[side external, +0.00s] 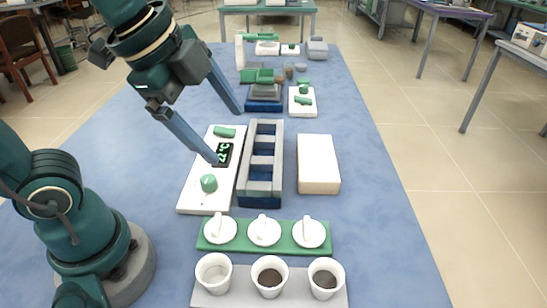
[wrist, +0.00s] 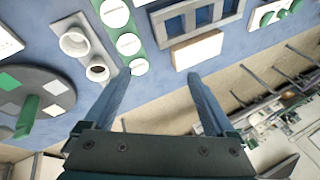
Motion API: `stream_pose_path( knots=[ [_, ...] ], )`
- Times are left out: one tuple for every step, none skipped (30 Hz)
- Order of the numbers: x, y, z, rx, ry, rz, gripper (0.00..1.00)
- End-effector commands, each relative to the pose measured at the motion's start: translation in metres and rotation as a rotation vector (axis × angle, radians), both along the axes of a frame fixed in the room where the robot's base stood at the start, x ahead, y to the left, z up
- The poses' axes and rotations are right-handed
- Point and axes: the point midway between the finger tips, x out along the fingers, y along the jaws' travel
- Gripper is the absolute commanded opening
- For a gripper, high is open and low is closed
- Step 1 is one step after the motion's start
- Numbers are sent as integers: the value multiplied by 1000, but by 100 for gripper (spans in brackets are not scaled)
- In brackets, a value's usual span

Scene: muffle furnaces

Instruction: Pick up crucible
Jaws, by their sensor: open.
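Three white crucibles stand upright in a row on a pale grey tray (side external: 200,297) at the near end of the table. The left crucible (side external: 213,273) looks empty; the middle crucible (side external: 269,276) and right crucible (side external: 326,278) hold dark material. Behind them, three white lids with handles (side external: 264,231) sit on a green tray (side external: 287,246). Two crucibles show in the wrist view (wrist: 74,42), upper left, beyond the fingers. My gripper (side external: 227,136) is open and empty, raised over the table, apart from the crucibles; its two fingers show in the wrist view (wrist: 157,78).
A white panel (side external: 195,190) with a display and green knobs lies left of a blue-grey rack (side external: 262,190). A white block (side external: 318,165) lies right of the rack. More equipment (side external: 264,90) stands at the back. The blue table (side external: 385,240) is clear on the right.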

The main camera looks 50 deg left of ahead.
Motion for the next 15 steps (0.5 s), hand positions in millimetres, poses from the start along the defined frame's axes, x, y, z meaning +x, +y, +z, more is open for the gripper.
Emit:
stream_pose_path(
  knots=[
    [11,-10,1,54,22,-145,90],
    [16,-16,1,84,29,-228,90],
    [23,-24,0,123,40,-336,90],
    [28,-30,-1,149,49,-415,90],
    [33,-37,-2,175,58,-493,90],
    [39,-46,-5,207,68,-594,90],
    [43,-53,-8,229,76,-666,90],
    [47,-60,-11,249,84,-739,90],
    [51,-70,-16,276,95,-834,90],
    [54,-78,-20,294,103,-903,90],
    [57,-86,-25,310,111,-969,90],
    [60,-97,-32,331,123,-1055,90],
    [61,-105,-38,345,132,-1118,90],
    [62,-113,-44,357,141,-1178,90],
    [63,-124,-53,372,154,-1253,90]
  ],
)
